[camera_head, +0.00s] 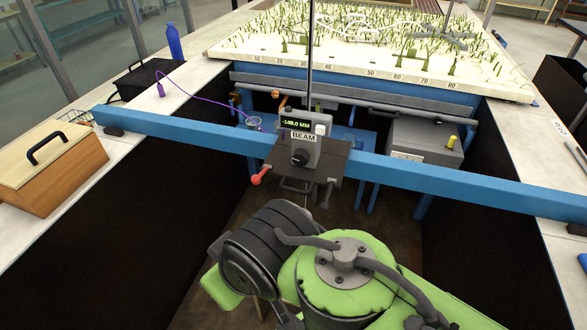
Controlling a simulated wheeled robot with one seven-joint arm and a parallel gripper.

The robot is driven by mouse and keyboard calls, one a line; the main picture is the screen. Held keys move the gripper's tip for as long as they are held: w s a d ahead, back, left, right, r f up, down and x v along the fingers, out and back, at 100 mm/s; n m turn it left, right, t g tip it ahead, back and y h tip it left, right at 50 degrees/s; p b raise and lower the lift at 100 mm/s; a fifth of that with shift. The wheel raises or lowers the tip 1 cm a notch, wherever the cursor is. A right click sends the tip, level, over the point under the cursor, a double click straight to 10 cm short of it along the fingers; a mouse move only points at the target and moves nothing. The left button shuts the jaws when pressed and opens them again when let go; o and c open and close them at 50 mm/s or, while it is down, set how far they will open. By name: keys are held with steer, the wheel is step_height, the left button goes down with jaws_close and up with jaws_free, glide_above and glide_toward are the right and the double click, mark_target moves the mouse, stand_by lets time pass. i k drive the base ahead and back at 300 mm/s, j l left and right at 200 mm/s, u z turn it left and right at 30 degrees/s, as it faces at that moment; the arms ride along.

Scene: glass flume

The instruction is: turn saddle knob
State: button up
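The saddle (311,139) is a grey box riding on the long blue beam (217,135), just above the middle of the camera_head view. Its front carries a "BEAM" label and a lit display (296,124) that appears to read -140.0 MM. A round black knob (300,157) sits low on its front face. A lever with a red end (261,177) sticks out at the saddle's lower left. A thin vertical rod (309,60) rises from the saddle. My green and dark grey arm fills the bottom centre, below the saddle. I cannot make out my gripper's fingers.
The beam spans the flume between pale side ledges. A wooden box with a black handle (48,158), a black case (148,78) and a blue bottle (174,42) stand on the left ledge. A grey box (424,142) sits behind the beam. A planted board (370,50) lies at the back.

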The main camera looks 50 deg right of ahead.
mark_target(300, 157)
steer(key=z, duration=0.6)
steer(key=k+l+z, duration=0.1)
steer(key=z, duration=0.25)
steer(key=l+z, duration=0.35)
